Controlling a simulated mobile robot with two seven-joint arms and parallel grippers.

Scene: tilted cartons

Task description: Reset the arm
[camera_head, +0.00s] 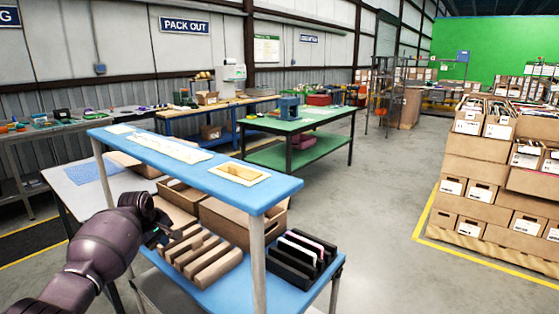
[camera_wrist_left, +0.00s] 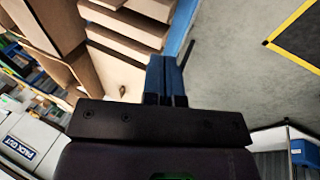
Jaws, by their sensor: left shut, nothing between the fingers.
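My left arm comes in from the lower left in the head view. Its gripper (camera_head: 162,236) is at the left end of the blue two-level stand (camera_head: 278,187), beside a row of tilted brown cartons (camera_head: 212,262) on the lower shelf. In the left wrist view the gripper fingers (camera_wrist_left: 166,78) are together with nothing between them. Brown carton pieces (camera_wrist_left: 125,25) show just beyond the fingers in that view. I cannot tell whether the gripper touches them. My right gripper is not in view.
A black slotted rack (camera_head: 300,262) stands right of the cartons on the lower shelf. Larger open boxes (camera_head: 240,218) are behind them. The upper blue shelf and its post (camera_head: 257,265) stand close to the arm. Open floor (camera_head: 375,240) lies to the right, before stacked cartons (camera_head: 475,190).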

